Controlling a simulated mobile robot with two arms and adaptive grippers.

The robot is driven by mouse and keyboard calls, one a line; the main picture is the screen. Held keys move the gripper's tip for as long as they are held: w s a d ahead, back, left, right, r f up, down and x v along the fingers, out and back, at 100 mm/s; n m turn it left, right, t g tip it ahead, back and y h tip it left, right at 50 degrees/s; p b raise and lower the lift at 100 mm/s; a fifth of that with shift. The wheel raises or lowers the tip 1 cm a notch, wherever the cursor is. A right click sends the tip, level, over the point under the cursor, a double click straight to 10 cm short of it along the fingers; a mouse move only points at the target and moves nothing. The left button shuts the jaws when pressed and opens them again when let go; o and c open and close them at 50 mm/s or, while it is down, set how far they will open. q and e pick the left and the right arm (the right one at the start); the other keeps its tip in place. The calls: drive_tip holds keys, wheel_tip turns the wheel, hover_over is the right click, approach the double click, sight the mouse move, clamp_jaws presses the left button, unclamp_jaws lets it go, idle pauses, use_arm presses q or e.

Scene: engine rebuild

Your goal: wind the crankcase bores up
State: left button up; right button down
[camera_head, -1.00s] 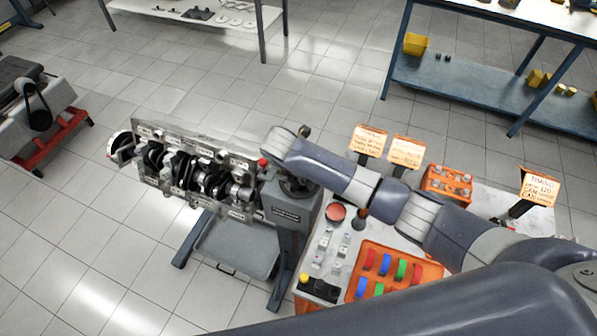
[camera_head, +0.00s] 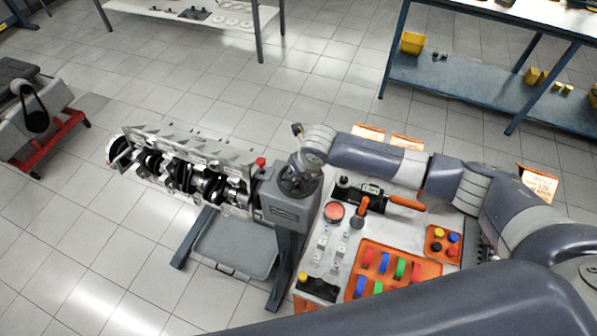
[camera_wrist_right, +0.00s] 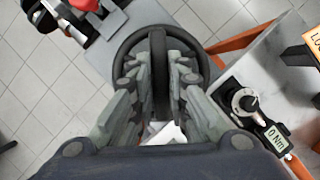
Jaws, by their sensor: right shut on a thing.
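The crankcase (camera_head: 190,172) hangs on the engine stand (camera_head: 285,210) in the head view, its open side with the crankshaft (camera_head: 205,185) facing the camera and tilted. A dark handwheel (camera_head: 289,187) sits on top of the stand's gearbox. My right gripper (camera_head: 297,172) reaches down onto it, and the wrist partly hides the wheel. In the right wrist view, the fingers of my right gripper (camera_wrist_right: 158,75) lie on both sides of the handwheel's dark middle bar (camera_wrist_right: 158,48), shut on it. My left gripper is not in view.
A cart right of the stand holds a torque wrench (camera_head: 375,194), a red button (camera_head: 334,211) and an orange tray (camera_head: 398,262) of coloured parts. A grey drip tray (camera_head: 235,245) lies under the crankcase. A blue shelf (camera_head: 470,90) stands behind.

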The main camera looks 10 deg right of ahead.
drive_tip(key=shift+w+d+n+y+b, duration=0.2)
drive_tip(key=shift+n+y+b, duration=0.25)
drive_tip(key=shift+n, duration=0.45)
drive_tip(key=n+g+y+b, duration=0.1)
drive_tip(key=n+b, duration=0.2)
drive_tip(key=b, duration=0.4)
drive_tip(key=shift+f+n, duration=0.1)
drive_tip(key=shift+n, duration=0.3)
drive_tip(key=shift+r+n+b, duration=0.2)
drive_tip(key=shift+n+b, duration=0.2)
drive_tip(key=shift+b, duration=0.75)
drive_tip(key=c, duration=1.6)
unclamp_jaws()
drive_tip(key=shift+a, duration=0.1)
drive_tip(key=shift+o, duration=0.2)
drive_tip(key=shift+s, duration=0.1)
drive_tip(key=v, duration=1.2)
drive_tip(key=shift+w, duration=0.25)
